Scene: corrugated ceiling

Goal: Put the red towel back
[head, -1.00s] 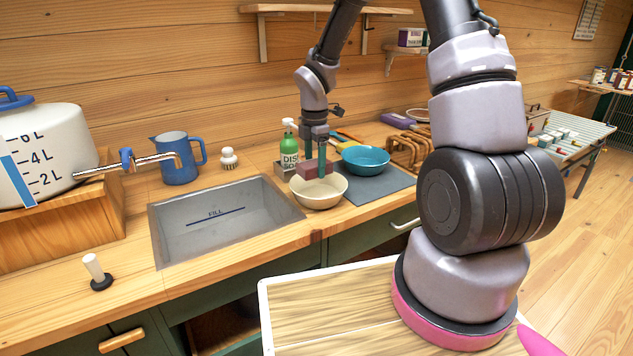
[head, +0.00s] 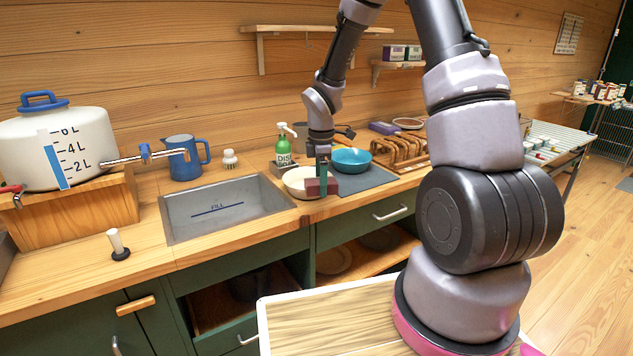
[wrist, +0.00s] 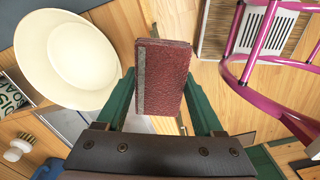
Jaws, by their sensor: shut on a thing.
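My gripper (head: 322,180) is shut on the red towel (head: 314,188), a small dark-red block with a pale strip along one side. In the wrist view, the towel (wrist: 165,75) sits between the two green fingers. In the head view, the gripper points down at the front right of the cream bowl (head: 297,178) and covers part of it. In the wrist view, the bowl (wrist: 75,60) lies left of the towel, apart from it. I cannot tell the towel's exact height over the counter edge.
Left of the bowl is a sink (head: 200,213). Behind it stand a green soap bottle (head: 283,148), a white brush (head: 230,159) and a blue jug (head: 184,160). A teal bowl (head: 350,160) on a grey mat (head: 378,178) and a wooden rack (head: 400,150) are to the right. Open shelves (head: 365,258) lie below.

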